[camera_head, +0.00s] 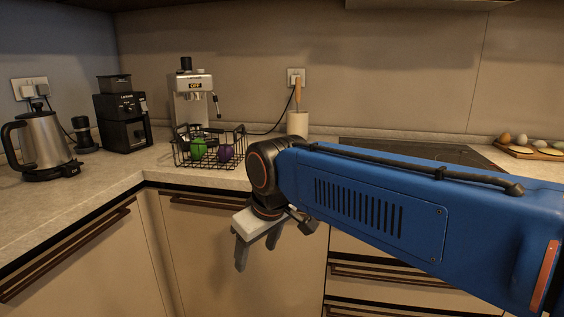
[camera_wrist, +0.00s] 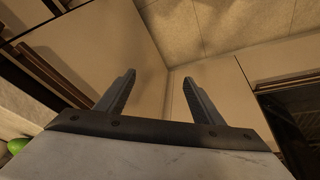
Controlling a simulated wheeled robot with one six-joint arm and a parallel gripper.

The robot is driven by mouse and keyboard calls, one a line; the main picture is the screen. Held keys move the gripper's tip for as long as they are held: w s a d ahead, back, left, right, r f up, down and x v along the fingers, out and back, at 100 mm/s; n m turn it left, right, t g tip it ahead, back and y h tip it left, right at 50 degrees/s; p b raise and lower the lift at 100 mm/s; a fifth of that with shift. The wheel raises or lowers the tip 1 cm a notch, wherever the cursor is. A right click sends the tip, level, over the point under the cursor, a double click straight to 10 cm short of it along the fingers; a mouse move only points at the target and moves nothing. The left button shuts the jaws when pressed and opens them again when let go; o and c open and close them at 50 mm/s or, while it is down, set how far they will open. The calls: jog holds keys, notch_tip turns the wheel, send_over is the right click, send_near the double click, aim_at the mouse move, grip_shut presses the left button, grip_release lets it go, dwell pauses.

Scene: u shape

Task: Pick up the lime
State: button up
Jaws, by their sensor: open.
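A green lime (camera_head: 198,148) sits in a black wire basket (camera_head: 181,161) on the counter, in the head view. A dark purple round item (camera_head: 225,153) lies to its right in the same basket. My gripper (camera_head: 257,250) hangs in front of the cabinets, below the counter edge and to the right of the basket. It is open and empty. In the wrist view its two fingers (camera_wrist: 160,85) stand apart with only cabinet fronts and floor behind them. A green round thing, which looks like the lime, shows at the lower left edge (camera_wrist: 17,145).
A kettle (camera_head: 42,142), a black grinder (camera_head: 124,118) and an espresso machine (camera_head: 190,98) stand behind and left of the basket. A dark cooktop (camera_head: 415,152) and a board with eggs (camera_head: 530,150) are farther right. Cabinet handles stick out below the counter.

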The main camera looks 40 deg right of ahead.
jog(key=w+d+r+n+g+h, duration=0.1)
jog(key=w+d+r+n+g, duration=0.15)
jog(key=w+d+r, duration=1.05)
jog(key=w+d+r+n+g, duration=0.1)
jog(key=w+d+r+n, duration=0.2)
jog(key=w+d+r, duration=0.9)
jog(key=shift+t, duration=0.25)
jog(key=f, duration=0.4)
jog(key=s+f, duration=0.1)
jog(key=f, duration=0.4)
jog(key=s+f, duration=0.1)
jog(key=f, duration=0.4)
jog(key=shift+d+f, duration=0.25)
jog(key=shift+d, duration=0.1)
jog(key=c, duration=1.2)
